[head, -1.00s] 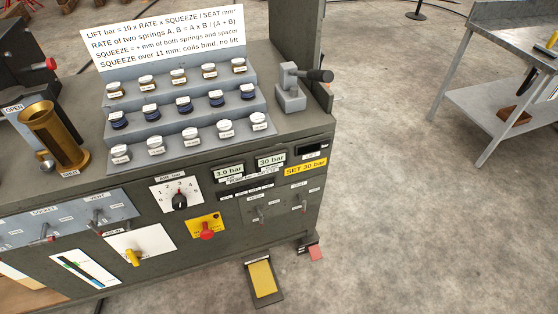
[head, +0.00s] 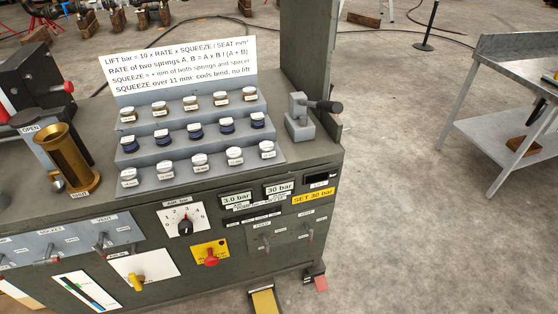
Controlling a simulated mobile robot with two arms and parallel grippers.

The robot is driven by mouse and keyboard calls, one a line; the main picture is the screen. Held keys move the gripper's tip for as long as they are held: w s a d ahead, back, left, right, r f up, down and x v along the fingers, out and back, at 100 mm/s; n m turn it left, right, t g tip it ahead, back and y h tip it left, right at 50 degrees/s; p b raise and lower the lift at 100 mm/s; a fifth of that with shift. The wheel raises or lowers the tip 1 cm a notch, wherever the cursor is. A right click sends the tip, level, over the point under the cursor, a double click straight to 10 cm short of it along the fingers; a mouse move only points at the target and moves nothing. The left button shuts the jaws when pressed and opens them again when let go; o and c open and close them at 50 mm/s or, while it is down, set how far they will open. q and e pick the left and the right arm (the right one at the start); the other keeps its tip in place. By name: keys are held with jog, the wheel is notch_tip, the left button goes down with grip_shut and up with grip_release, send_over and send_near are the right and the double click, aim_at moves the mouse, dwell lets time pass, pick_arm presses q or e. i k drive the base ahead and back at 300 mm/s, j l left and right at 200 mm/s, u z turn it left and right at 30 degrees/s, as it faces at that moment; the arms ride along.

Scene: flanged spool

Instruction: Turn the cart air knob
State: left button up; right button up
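The air knob (head: 185,228) is a small black knob on a white dial plate (head: 196,215) marked with numbers and an air bar label, on the front of the dark cart (head: 330,170). Its light pointer mark faces roughly upward; the exact number is too small to tell. A display to its right (head: 236,198) reads 3.0 bar, and another display (head: 279,188) reads 30 bar. A yellow label (head: 313,196) reads SET 30 bar. Neither of my grippers is in view, and nothing touches the knob.
A stepped rack (head: 215,178) of springs and a brass cup (head: 68,160) stand on top. A yellow pedal (head: 264,302) is on the floor.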

aim_at(186, 228)
jog(key=u, duration=0.9)
